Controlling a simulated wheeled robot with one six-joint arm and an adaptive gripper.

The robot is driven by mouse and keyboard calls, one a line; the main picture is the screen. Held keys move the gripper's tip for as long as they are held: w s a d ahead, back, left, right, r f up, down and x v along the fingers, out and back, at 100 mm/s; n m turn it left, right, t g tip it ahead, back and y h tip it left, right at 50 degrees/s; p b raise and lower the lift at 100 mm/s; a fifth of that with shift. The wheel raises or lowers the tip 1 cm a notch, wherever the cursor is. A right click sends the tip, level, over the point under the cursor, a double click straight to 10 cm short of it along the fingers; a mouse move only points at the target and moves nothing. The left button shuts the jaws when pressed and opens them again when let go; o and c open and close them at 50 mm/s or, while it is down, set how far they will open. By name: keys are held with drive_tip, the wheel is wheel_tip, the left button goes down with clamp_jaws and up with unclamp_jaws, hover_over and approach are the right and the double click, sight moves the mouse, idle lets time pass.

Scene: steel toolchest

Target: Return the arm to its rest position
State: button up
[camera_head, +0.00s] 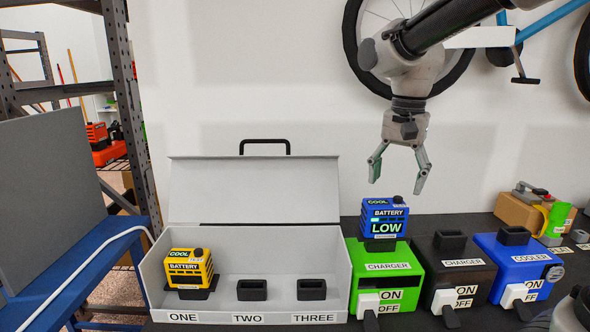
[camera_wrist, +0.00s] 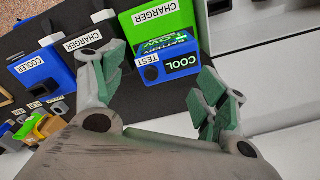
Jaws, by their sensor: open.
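My gripper (camera_head: 399,178) is open and empty. It points down and hangs in the air above and slightly right of the blue battery (camera_head: 384,219), apart from it. In the wrist view my gripper (camera_wrist: 160,95) shows its green-padded fingers spread, with the blue battery (camera_wrist: 168,62) beyond them. The blue battery reads "LOW" and "COOL" and sits upright on the green charger (camera_head: 385,272). My arm reaches in from the upper right of the head view.
The open steel toolchest (camera_head: 160,265) holds a yellow battery (camera_head: 190,269) in slot ONE; slots TWO and THREE are empty. A black charger (camera_head: 452,270) and a blue cooler (camera_head: 514,262) stand to the right. A bicycle (camera_head: 400,90) hangs behind my arm. A metal shelf (camera_head: 125,90) stands left.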

drive_tip(key=s+d+f+n+t, duration=0.2)
drive_tip(key=s+d+n+t, duration=0.2)
drive_tip(key=s+d, duration=1)
drive_tip(key=s+n, duration=0.2)
drive_tip(key=s, duration=0.1)
drive_tip(key=shift+n, duration=0.4)
